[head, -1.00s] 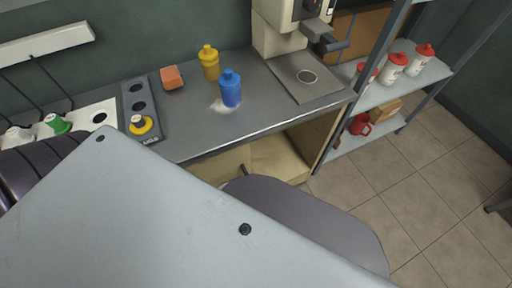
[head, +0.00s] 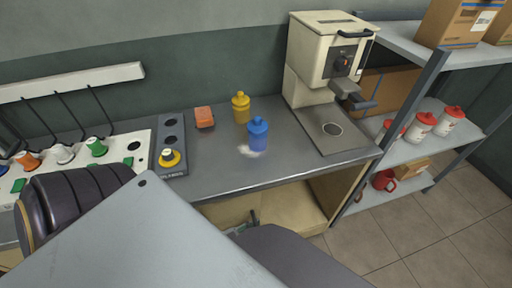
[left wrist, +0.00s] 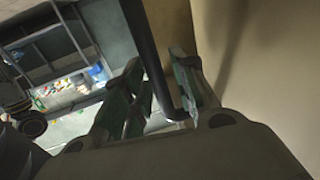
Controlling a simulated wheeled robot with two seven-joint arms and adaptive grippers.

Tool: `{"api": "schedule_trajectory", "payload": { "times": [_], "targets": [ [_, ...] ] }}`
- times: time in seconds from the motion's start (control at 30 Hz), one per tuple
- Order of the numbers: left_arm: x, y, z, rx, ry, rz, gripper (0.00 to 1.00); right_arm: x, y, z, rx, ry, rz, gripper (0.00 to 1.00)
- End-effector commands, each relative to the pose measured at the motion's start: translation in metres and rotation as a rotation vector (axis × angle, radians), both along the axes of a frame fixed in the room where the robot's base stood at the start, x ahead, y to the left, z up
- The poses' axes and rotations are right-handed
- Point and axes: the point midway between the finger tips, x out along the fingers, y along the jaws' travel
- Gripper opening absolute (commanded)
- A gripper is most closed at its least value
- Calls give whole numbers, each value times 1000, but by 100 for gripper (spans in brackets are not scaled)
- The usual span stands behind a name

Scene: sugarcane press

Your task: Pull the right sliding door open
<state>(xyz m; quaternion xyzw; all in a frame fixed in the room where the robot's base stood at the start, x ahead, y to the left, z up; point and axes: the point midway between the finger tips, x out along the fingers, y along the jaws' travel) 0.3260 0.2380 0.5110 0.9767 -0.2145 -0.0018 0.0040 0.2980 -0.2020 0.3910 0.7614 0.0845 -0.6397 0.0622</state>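The cabinet front below the grey counter (head: 290,172) is beige and shows in part. In the left wrist view a beige panel (left wrist: 275,70) fills the right side, with a dark bar handle (left wrist: 160,80) standing off it. My left gripper (left wrist: 160,65) has its green-padded fingers on either side of this bar. A narrow gap shows between the left finger and the bar; contact on the other side is unclear. In the head view my left gripper (head: 251,217) is small and dark by the cabinet, partly hidden by my own body. My right gripper is not seen.
A metal shelf (head: 440,125) stands right of the cabinet. Tiled floor (head: 400,230) is free in front.

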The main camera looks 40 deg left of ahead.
Motion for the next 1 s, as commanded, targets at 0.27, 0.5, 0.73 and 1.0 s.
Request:
{"api": "schedule_trajectory", "payload": {
  "times": [0.27, 0.5, 0.73, 1.0],
  "targets": [
    [1, 0, 1, -1, -2, 0, 35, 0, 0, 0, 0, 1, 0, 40],
    [-4, 2, 0, 0, 0, 0, 35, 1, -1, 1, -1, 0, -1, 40],
    [-22, 10, 0, 0, 1, 0, 35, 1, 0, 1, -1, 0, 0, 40],
    [-55, 25, 0, 1, 2, 1, 35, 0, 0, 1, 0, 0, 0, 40]
  ]
}}
